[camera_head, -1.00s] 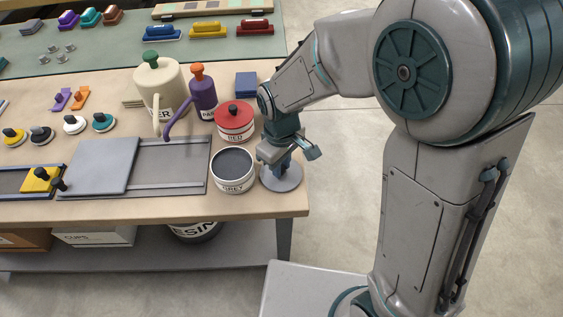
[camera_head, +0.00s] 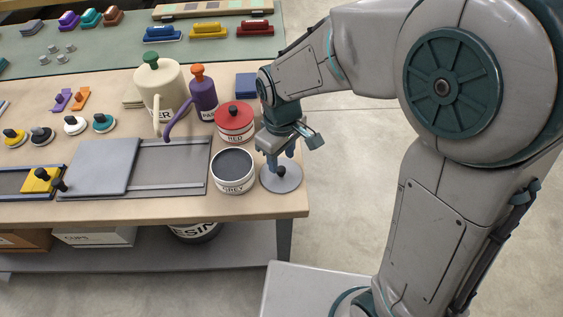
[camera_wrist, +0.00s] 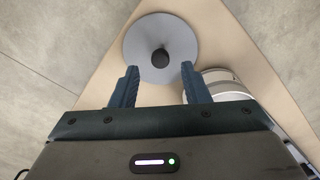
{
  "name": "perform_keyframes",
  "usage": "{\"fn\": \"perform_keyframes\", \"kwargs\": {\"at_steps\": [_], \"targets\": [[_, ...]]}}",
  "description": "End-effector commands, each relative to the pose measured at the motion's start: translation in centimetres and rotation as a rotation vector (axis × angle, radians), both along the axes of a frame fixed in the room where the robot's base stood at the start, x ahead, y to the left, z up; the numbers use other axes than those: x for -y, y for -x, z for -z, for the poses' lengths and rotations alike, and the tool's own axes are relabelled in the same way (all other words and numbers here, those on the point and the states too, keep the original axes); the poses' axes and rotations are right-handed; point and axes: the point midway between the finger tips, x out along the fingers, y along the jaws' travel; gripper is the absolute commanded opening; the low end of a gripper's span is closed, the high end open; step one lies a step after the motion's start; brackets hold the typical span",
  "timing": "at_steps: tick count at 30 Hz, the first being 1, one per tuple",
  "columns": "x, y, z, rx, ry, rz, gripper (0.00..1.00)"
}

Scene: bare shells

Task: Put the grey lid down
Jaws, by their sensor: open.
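The grey lid (camera_head: 283,183) is a flat round disc with a black knob. It lies flat on the table near the right end, just right of the open grey pot (camera_head: 233,183) labelled GREY. The lid shows whole in the wrist view (camera_wrist: 141,50), with the pot's edge (camera_wrist: 222,84) at right. My gripper (camera_head: 280,162) is above the lid, apart from the knob. In the wrist view my gripper (camera_wrist: 158,82) has its two fingers wide apart, with nothing between them and the knob beyond the tips.
A red-lidded pot (camera_head: 235,118) stands behind the grey pot. A grey sliding panel (camera_head: 103,166) lies left of the pot. The table's right edge (camera_head: 306,200) is close to the lid.

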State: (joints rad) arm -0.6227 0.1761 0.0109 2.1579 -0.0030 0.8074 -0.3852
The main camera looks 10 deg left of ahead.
Motion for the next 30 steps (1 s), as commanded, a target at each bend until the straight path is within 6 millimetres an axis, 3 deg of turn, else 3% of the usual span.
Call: {"fn": "perform_keyframes", "kwargs": {"at_steps": [3,9,15,22,26,30], "targets": [[-0.1,-0.1,-3.0,0.006,-0.004,0.000,0.42],[0.0,-0.1,-6.6,0.002,-0.002,0.000,0.42],[0.0,0.0,-8.3,0.001,-0.001,0.000,0.42],[0.4,0.0,-8.6,0.003,-0.002,0.013,0.42],[3.6,-0.1,-9.3,0.030,-0.017,0.129,0.42],[10.1,0.8,-10.3,0.085,-0.047,0.383,0.42]]}}
